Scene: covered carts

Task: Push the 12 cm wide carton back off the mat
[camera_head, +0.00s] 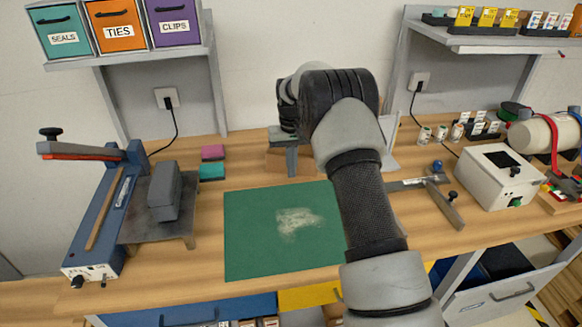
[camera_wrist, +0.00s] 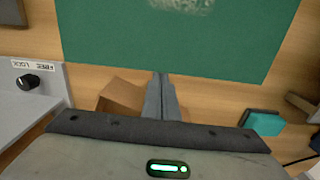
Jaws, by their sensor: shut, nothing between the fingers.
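The green mat (camera_head: 250,245) lies flat on the wooden bench, with a pale dusty patch on it. A brown carton (camera_head: 306,162) stands behind the mat's back edge, partly hidden by my gripper and arm. In the wrist view the carton (camera_wrist: 121,95) shows beside my fingers, with a narrow strip of wood between its corner and the mat (camera_wrist: 230,45). My gripper (camera_head: 292,173) is shut and empty, pointing down in front of the carton. In the wrist view its fingertips (camera_wrist: 161,75) appear at the mat's back edge. I cannot tell whether they touch the carton.
Pink (camera_head: 213,152) and teal (camera_head: 212,171) blocks lie left of the carton. A blue lever press (camera_head: 105,215) stands left of the mat. A white box with a knob (camera_head: 497,177) and a metal clamp (camera_head: 445,203) are at right. Shelf posts flank the back.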

